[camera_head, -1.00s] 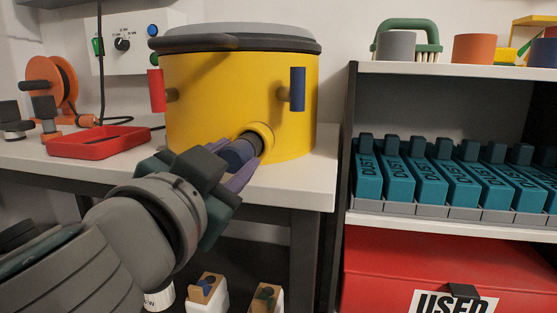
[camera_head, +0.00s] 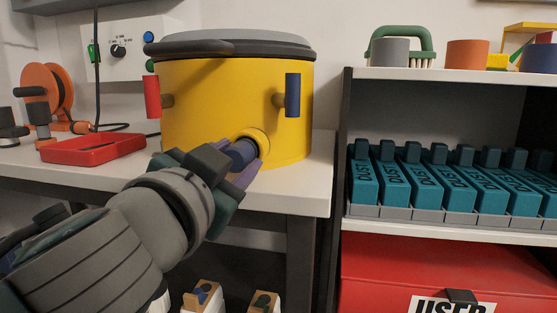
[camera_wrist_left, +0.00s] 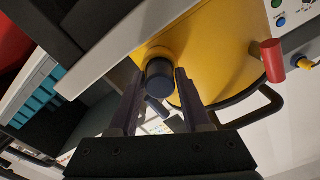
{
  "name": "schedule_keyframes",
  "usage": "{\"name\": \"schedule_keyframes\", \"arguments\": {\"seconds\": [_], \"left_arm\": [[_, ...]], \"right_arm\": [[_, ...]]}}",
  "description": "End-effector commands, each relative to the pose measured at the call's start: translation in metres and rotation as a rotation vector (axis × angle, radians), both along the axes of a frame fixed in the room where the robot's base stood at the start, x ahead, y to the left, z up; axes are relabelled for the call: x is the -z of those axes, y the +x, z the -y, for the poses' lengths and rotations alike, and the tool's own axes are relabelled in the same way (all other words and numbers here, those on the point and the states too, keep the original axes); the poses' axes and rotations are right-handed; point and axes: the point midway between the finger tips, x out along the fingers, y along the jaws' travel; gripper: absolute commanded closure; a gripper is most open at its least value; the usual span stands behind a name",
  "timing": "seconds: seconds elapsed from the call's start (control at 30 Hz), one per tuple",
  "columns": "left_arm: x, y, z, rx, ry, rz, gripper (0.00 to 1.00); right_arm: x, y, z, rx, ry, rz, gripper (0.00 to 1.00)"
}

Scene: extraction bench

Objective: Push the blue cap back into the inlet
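The yellow drum (camera_head: 205,120) stands on the bench, with its round inlet (camera_head: 262,141) low on the front right. The blue cap (camera_head: 243,153) sits at the inlet, its end facing out; how deep it sits is hard to tell. My left gripper (camera_head: 235,165) reaches up to it from the lower left, with its fingers either side of the cap. In the left wrist view the dark cap (camera_wrist_left: 158,76) lies between the fingertips of my left gripper (camera_wrist_left: 159,85), with narrow gaps beside it, so the gripper looks open. My right gripper is not seen.
A red tray (camera_head: 92,149) lies left of the drum. Red (camera_head: 152,97) and blue (camera_head: 292,95) handles stick out from its sides. A shelf with teal dust boxes (camera_head: 425,185) stands right, above a red box (camera_head: 400,270).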

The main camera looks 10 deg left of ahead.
Motion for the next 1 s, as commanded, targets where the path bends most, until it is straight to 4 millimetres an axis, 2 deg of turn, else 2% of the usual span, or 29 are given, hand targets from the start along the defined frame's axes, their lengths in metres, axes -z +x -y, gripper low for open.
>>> {"name": "schedule_keyframes", "arguments": {"seconds": [0.03,0.2,0.23,0.57,0.67,1.0], "left_arm": [[0.0,0.0,0.0,0.0,0.0,0.0,0.45],[0.0,0.0,0.0,0.0,0.0,0.0,0.26],[0.0,0.0,0.0,0.0,0.0,0.0,0.25],[0.0,-0.006,0.0,0.001,0.0,-0.002,0.25],[0.0,-0.018,0.0,0.001,-0.001,-0.004,0.25],[0.0,-0.077,-0.002,0.0,-0.002,-0.005,0.25]], "right_arm": [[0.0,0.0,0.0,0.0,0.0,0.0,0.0],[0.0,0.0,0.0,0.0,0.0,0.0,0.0],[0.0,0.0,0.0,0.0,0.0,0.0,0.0],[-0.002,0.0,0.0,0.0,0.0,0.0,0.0],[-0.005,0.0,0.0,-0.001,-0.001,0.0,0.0],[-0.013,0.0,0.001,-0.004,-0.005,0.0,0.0]]}}
